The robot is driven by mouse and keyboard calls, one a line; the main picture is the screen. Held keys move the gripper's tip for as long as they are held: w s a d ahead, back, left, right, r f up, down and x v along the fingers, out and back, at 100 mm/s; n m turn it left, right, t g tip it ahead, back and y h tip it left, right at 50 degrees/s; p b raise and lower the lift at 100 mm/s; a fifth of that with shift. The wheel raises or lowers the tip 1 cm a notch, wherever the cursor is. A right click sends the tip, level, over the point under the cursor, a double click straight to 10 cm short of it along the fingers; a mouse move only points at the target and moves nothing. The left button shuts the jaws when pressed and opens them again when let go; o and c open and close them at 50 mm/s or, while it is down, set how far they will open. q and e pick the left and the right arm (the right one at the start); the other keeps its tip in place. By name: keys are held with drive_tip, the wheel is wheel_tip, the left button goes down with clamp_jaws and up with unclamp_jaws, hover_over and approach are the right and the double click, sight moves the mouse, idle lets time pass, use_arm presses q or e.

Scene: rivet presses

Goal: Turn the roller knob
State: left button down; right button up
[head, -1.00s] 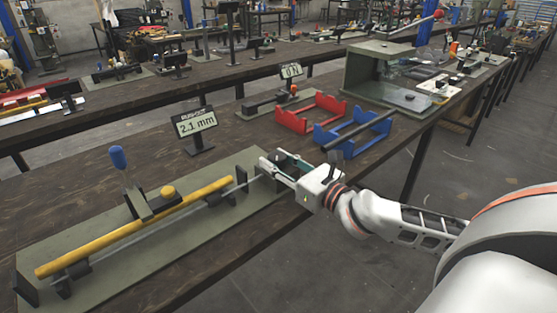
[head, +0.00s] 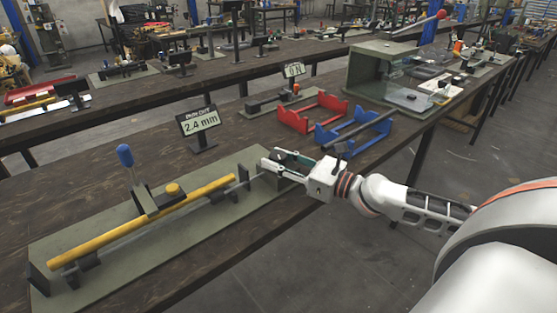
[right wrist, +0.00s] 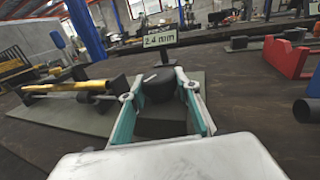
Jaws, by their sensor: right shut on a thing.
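The roller device lies on a grey-green base plate (head: 110,255), with a yellow rod (head: 140,222) along it and a blue-tipped lever (head: 125,156). A small display (head: 200,120) behind it reads 2.4 mm. My right gripper (head: 268,165) is at the device's right end, around the roller knob. In the right wrist view the knob (right wrist: 158,88) is dark and rounded, between the two fingers, and the gripper is shut on it. The fingers mostly hide the knob in the head view. My left gripper is not in view.
A red stand (head: 312,113) and a blue stand (head: 362,127) with a dark bar stand behind and right of my gripper. A green-grey box (head: 368,72) stands further back. The dark table is clear left of the display.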

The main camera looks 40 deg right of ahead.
drive_tip(key=shift+f, duration=0.1)
drive_tip(key=o, duration=1.1)
drive_tip(key=shift+o, duration=0.2)
drive_tip(key=shift+v, duration=5.95)
